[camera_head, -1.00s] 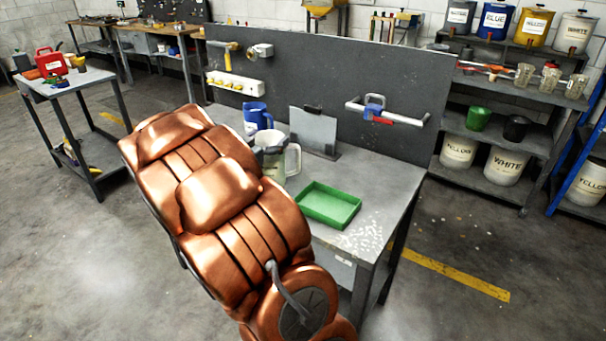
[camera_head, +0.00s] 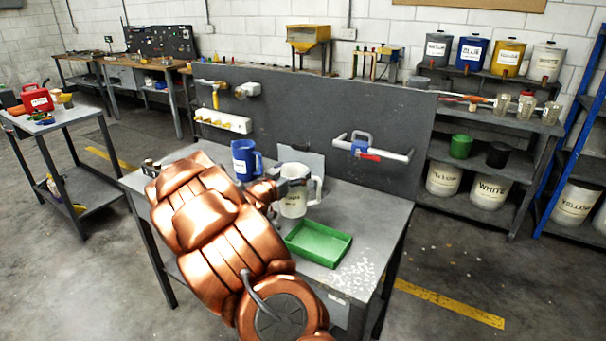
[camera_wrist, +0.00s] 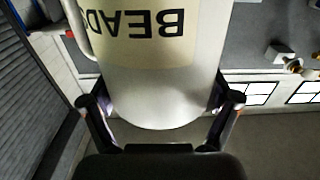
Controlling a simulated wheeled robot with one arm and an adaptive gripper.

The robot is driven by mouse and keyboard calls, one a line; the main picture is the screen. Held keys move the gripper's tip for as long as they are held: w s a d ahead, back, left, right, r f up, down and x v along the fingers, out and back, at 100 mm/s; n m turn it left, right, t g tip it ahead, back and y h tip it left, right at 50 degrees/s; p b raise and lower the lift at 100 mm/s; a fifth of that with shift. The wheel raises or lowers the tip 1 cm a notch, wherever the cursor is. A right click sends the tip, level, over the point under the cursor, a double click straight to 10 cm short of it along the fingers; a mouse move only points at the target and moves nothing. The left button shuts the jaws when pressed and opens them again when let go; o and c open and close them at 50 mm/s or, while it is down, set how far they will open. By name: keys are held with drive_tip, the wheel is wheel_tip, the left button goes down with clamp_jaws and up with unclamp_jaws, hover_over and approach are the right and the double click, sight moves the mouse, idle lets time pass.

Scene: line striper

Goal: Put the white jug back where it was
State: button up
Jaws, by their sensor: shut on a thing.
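The white jug (camera_head: 294,200) is upright over the grey workbench (camera_head: 362,222), in front of a grey panel and behind the green tray (camera_head: 318,243). Its handle points right in the head view. In the wrist view the jug (camera_wrist: 155,75) fills the middle, with a label reading BEADS upside down. My gripper (camera_wrist: 162,101) is shut on the jug, one finger at each side. In the head view my gripper (camera_head: 284,180) is at the jug's upper left, partly hidden by my arm. I cannot tell whether the jug's base touches the bench.
A blue jug (camera_head: 244,161) stands on the bench left of the white jug. A grey backboard (camera_head: 300,120) rises behind, with a clamp-like handle (camera_head: 371,147) on it. White beads (camera_head: 352,276) lie scattered near the front right. Shelves with labelled buckets stand at the right.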

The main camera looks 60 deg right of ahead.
sight(301, 167)
drive_tip(key=shift+d+f+p, duration=0.15)
drive_tip(key=shift+d+p, duration=0.2)
drive_tip(key=shift+d, duration=1)
drive_tip(key=shift+d+f+p, duration=0.1)
drive_tip(key=shift+d+p, duration=0.2)
drive_tip(key=shift+d, duration=1.05)
drive_tip(key=shift+f+p, duration=0.65)
drive_tip(key=shift+f, duration=1.3)
drive_tip(key=o, duration=1.6)
drive_tip(key=shift+a+r, duration=0.1)
drive_tip(key=shift+a, duration=0.6)
drive_tip(key=shift+s+a+b, duration=0.15)
drive_tip(key=shift+a+b, duration=0.65)
drive_tip(key=shift+a, duration=1.9)
drive_tip(key=shift+s+a+b, duration=0.15)
drive_tip(key=shift+a+b, duration=0.65)
drive_tip(key=shift+a, duration=1.9)
